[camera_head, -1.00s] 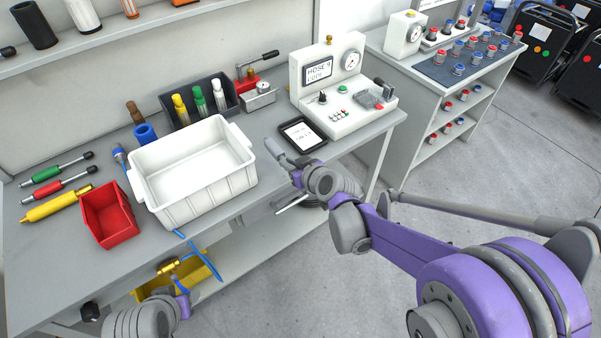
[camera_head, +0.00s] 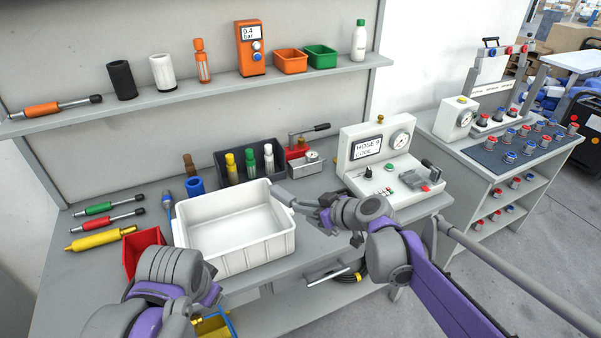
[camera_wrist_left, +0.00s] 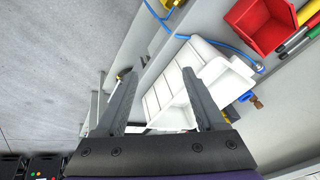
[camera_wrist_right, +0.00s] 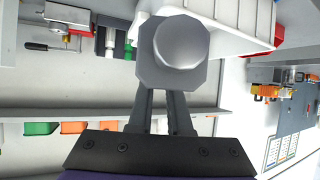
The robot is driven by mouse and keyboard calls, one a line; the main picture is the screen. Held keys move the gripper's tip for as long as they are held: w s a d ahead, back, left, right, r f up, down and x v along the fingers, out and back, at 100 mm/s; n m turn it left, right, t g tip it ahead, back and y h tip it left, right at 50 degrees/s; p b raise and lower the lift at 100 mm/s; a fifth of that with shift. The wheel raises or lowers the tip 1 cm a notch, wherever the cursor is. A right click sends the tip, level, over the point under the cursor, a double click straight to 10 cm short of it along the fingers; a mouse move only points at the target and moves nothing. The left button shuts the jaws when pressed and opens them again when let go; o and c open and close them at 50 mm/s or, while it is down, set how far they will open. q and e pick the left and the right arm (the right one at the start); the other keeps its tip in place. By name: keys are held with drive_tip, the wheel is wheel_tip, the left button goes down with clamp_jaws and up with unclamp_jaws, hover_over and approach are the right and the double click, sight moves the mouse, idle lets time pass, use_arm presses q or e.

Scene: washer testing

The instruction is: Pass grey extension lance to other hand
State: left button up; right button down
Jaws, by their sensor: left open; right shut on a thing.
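My right gripper (camera_wrist_right: 160,100) is shut on the grey extension lance (camera_wrist_right: 178,52). In the right wrist view the lance shows nearly end-on as a grey, blunt-cornered end with a round face, at the fingertips. In the head view my right gripper (camera_head: 308,208) is at the right rim of the white bin, and the lance's full length cannot be made out. My left gripper (camera_wrist_left: 160,95) is open and empty in the left wrist view, its fingers spread with the white bin beyond. In the head view my left arm is at lower left, its fingertips hidden. The grippers are apart.
The white bin (camera_head: 233,262) stands on the grey bench, with a red bin (camera_head: 137,252) to its left. Behind are a black holder with bottles (camera_head: 222,160) and the tester (camera_head: 372,168). A shelf (camera_head: 215,85) runs above. Tools lie at left.

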use_arm(q)
drive_tip(key=w+d+r+m, duration=0.4)
drive_tip(key=w+r+m, duration=0.25)
drive_tip(key=w, duration=0.25)
drive_tip(key=m+g+y, duration=0.1)
drive_tip(key=m+y, duration=0.1)
drive_tip(key=m, duration=1.3)
approach(288, 193)
drive_tip(key=x, duration=1)
drive_tip(key=shift+a+f, duration=0.15)
drive_tip(key=shift+f, duration=0.05)
clamp_jaws()
use_arm(e)
drive_tip(key=shift+s, duration=0.1)
